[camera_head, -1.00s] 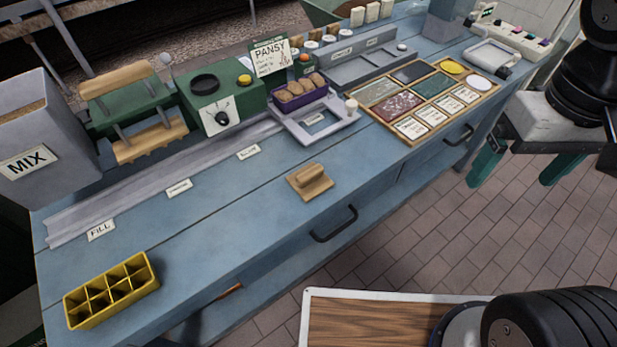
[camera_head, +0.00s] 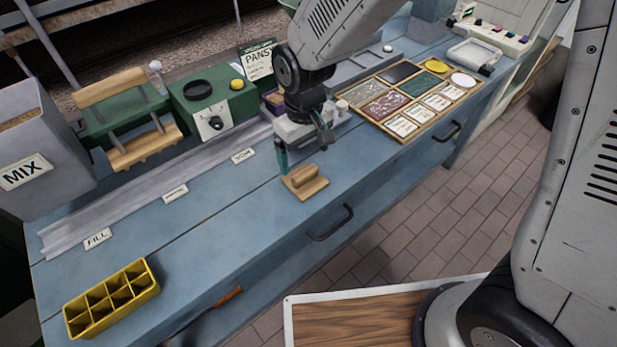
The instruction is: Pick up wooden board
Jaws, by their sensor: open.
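The wooden board (camera_head: 305,183) is a small light-brown block with a raised grip bar on top. It lies on the blue workbench, near the front edge, above a drawer handle. My gripper (camera_head: 304,152) is over the bench just behind and above the board, pointing down. Its two green-tipped fingers are spread and empty. The left fingertip is close to the board's back left side; I cannot tell whether it touches. My arm hides part of the purple tray and the scale-like stand behind.
A yellow divided tray (camera_head: 112,298) sits at the front left of the blue bench (camera_head: 200,225). A grey rail (camera_head: 140,205) runs along the bench behind. A framed set of coloured tiles (camera_head: 415,98) lies to the right. The bench left of the board is clear.

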